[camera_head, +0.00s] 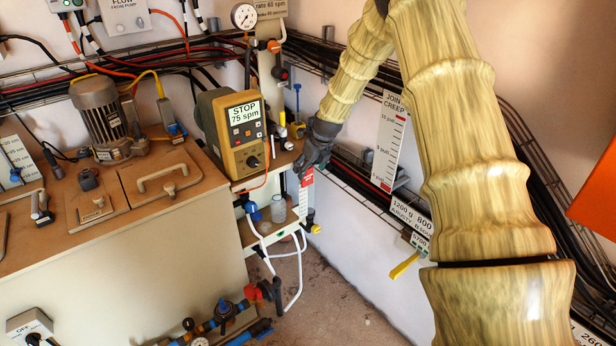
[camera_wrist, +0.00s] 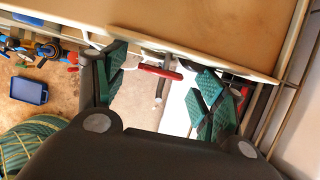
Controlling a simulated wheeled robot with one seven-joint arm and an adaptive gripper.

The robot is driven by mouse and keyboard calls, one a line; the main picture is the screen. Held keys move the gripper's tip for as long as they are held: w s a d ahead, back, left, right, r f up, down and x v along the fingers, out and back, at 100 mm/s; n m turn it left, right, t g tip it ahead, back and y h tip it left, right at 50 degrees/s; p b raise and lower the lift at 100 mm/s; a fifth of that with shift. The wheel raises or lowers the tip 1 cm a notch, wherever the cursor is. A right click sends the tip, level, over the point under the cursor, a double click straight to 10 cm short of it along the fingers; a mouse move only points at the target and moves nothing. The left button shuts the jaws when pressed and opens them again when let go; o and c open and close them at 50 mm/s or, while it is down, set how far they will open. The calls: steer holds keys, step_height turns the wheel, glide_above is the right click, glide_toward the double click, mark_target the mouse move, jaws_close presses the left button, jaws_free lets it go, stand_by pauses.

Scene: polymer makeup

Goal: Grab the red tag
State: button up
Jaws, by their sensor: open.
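The red tag (camera_head: 307,176) hangs by the right end of the shelf beside the pump, with a paler strip below it. In the head view my gripper (camera_head: 308,164) is just above the tag, pointing down, and partly overlaps its top. In the wrist view my gripper (camera_wrist: 160,69) is open, its green-padded fingers apart. A narrow red piece (camera_wrist: 160,72), which looks like the tag seen nearly edge-on, lies across the gap between them. I cannot tell whether either finger touches it.
The yellow pump controller (camera_head: 241,134) stands left of my gripper. A clear jar (camera_head: 278,209) sits on the small shelf below. Cable trays and a white creep scale (camera_head: 390,145) line the wall at right. Pipes and valves (camera_head: 225,315) lie low by the cabinet.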

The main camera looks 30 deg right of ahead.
steer(key=c, duration=0.9)
